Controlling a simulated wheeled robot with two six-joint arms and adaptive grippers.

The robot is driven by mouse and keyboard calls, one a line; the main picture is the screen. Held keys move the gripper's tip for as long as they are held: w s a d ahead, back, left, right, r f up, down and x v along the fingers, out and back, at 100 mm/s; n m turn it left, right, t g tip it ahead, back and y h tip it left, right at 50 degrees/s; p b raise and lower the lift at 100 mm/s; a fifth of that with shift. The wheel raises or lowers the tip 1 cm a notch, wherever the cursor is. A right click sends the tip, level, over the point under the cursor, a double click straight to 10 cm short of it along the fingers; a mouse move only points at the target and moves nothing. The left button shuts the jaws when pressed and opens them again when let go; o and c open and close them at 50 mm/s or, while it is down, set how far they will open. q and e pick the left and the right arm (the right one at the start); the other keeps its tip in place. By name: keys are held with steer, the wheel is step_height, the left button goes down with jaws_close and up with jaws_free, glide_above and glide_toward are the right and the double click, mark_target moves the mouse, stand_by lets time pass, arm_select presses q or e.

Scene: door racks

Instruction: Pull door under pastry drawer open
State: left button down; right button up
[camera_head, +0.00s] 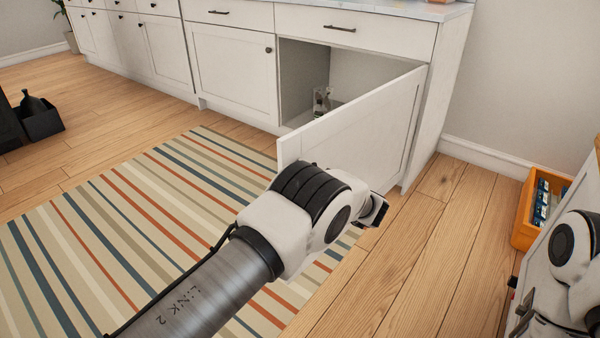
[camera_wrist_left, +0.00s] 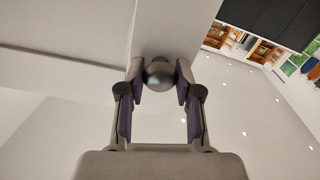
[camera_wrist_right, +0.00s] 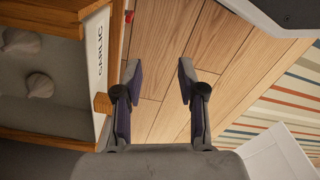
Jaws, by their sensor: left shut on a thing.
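The white cabinet door (camera_head: 365,125) is swung well out on its right-hand hinge side, and the cabinet interior (camera_head: 350,70) shows behind it. A wide white drawer (camera_head: 385,34) with a dark handle is shut above it; no label is readable. In the left wrist view my left gripper (camera_wrist_left: 160,88) is shut on the round door knob (camera_wrist_left: 159,74), with a pad on each side. In the head view my left arm hides the knob and fingers. My right gripper (camera_wrist_right: 160,80) is open and empty above the wood floor.
A striped rug (camera_head: 130,215) covers the floor before the cabinets. An orange bin (camera_head: 524,215) with blue packs stands at the right, near my right arm. A box labelled GARLIC (camera_wrist_right: 99,60) is left of the right gripper. A small item (camera_head: 321,98) sits inside the cabinet.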

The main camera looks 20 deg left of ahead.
arm_select(q)
steer(key=c, duration=0.8)
jaws_free()
steer(key=shift+o, duration=0.2)
step_height(320, 180, up, 10)
steer(key=shift+f, duration=0.1)
steer(key=shift+a, duration=0.1)
